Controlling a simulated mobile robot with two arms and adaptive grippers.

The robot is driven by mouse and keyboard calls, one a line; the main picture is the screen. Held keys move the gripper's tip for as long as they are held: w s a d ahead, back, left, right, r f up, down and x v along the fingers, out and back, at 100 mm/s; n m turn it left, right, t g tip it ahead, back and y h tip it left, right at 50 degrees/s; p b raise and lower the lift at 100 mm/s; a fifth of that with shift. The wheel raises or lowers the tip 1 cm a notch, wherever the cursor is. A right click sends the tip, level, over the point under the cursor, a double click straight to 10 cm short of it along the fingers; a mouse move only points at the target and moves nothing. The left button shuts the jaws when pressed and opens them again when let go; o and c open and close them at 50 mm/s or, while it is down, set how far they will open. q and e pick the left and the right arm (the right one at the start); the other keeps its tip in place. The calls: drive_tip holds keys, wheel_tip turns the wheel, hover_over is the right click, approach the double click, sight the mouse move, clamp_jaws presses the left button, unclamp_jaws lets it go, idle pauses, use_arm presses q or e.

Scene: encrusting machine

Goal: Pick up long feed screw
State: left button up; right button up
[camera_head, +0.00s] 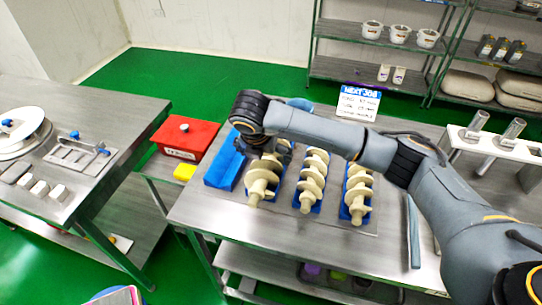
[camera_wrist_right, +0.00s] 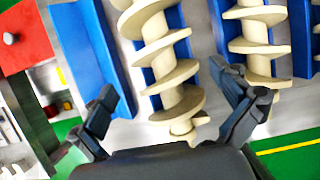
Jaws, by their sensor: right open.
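Three cream-coloured feed screws lie side by side on blue holders on the steel table: the left screw (camera_head: 261,182), the middle screw (camera_head: 311,180) and the right screw (camera_head: 357,190). I cannot tell for sure which is the long one. My right gripper (camera_head: 272,148) is over the far end of the left screw and hides part of it. In the right wrist view the gripper (camera_wrist_right: 172,98) is open, with one finger on each side of the left screw (camera_wrist_right: 172,72) and gaps between. The middle screw also shows there (camera_wrist_right: 256,38). My left gripper is not in view.
A bare blue holder (camera_head: 223,168) is left of the screws. A red box (camera_head: 186,138) and a yellow block (camera_head: 185,173) are farther left. A "NEXT JOB" sign (camera_head: 358,103) stands at the table's back. The table front (camera_head: 270,228) is clear.

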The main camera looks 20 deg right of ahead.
drive_tip(key=shift+d+p+x, duration=0.15)
drive_tip(key=shift+p+x, duration=0.2)
drive_tip(key=shift+x, duration=1.1)
drive_tip(key=shift+d+p+x, duration=0.15)
drive_tip(key=shift+p+x, duration=0.15)
drive_tip(key=shift+x, duration=1.15)
drive_tip(key=shift+r, duration=0.1)
drive_tip(key=c, duration=1.3)
drive_tip(key=shift+c, duration=1.3)
drive_tip(key=shift+r, duration=0.1)
